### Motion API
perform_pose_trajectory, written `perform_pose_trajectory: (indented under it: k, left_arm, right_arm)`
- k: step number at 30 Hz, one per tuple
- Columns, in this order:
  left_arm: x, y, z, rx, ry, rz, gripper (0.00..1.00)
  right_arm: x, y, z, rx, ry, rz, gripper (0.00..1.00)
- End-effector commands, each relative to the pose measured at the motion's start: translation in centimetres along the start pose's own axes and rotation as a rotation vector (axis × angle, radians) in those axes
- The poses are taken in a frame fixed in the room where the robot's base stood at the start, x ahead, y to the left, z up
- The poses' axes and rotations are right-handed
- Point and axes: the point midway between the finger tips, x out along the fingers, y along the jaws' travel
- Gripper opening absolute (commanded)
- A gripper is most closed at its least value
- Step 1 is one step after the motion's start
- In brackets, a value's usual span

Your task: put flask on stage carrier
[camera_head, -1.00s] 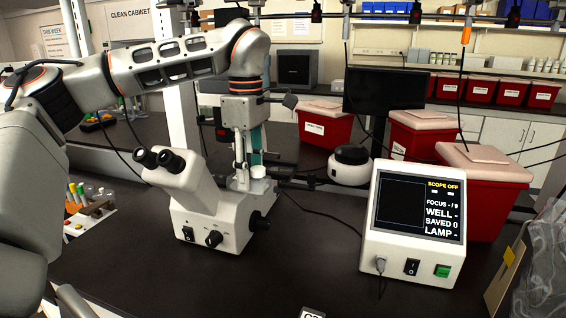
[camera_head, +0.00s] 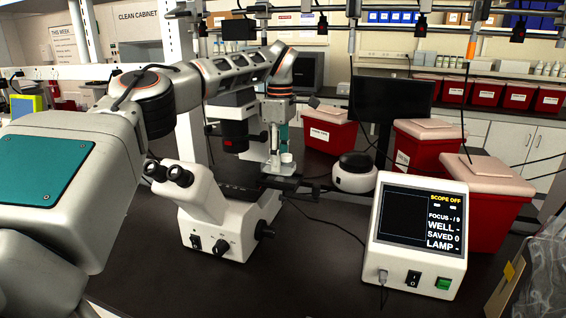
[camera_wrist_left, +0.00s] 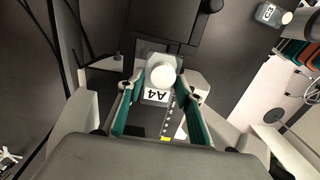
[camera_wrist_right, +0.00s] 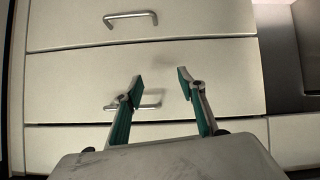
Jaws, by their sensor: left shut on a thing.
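My left gripper (camera_head: 279,163) is shut on a small clear flask with a white cap (camera_head: 287,157). In the left wrist view the flask (camera_wrist_left: 157,95) sits between the teal fingers and carries the label A4. The white microscope (camera_head: 222,215) stands on the dark bench, and the gripper is at the right rear of its dark stage (camera_head: 240,193). The stage carrier is not clearly told apart from the dark stage parts, and I cannot tell whether the flask touches it. My right gripper (camera_wrist_right: 158,88) is open and empty, facing pale drawers.
A second flask labelled C3 (camera_wrist_left: 267,14) stands on the bench. The scope display box (camera_head: 417,235) is right of the microscope. A round white and black device (camera_head: 354,174), red bins (camera_head: 415,150) and a monitor (camera_head: 388,100) stand behind. The bench front is mostly clear.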

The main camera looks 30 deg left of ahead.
Motion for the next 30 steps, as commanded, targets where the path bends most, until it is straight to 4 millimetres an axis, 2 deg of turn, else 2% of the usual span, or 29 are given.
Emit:
perform_pose_trajectory:
  k: [3,9,14,20,30]
  left_arm:
    - [-0.3,1.3,0.1,-0.001,0.000,-0.001,0.00]
    - [-0.1,2.3,0.0,0.000,0.000,0.000,0.00]
    - [0.8,2.4,0.0,0.001,-0.001,-0.003,0.00]
    - [3.3,2.3,0.0,0.002,-0.002,-0.003,0.00]
    - [3.6,2.4,0.0,0.001,-0.001,-0.001,0.00]
  right_arm:
    - [-0.4,0.8,0.9,0.001,-0.032,0.014,0.40]
    - [-0.6,1.3,2.1,0.004,-0.062,0.024,0.40]
    - [-0.6,1.4,2.2,0.010,-0.063,0.028,0.40]
    - [-0.6,1.1,2.1,0.015,-0.061,0.027,0.40]
    - [-0.6,0.7,1.9,0.016,-0.057,0.020,0.40]
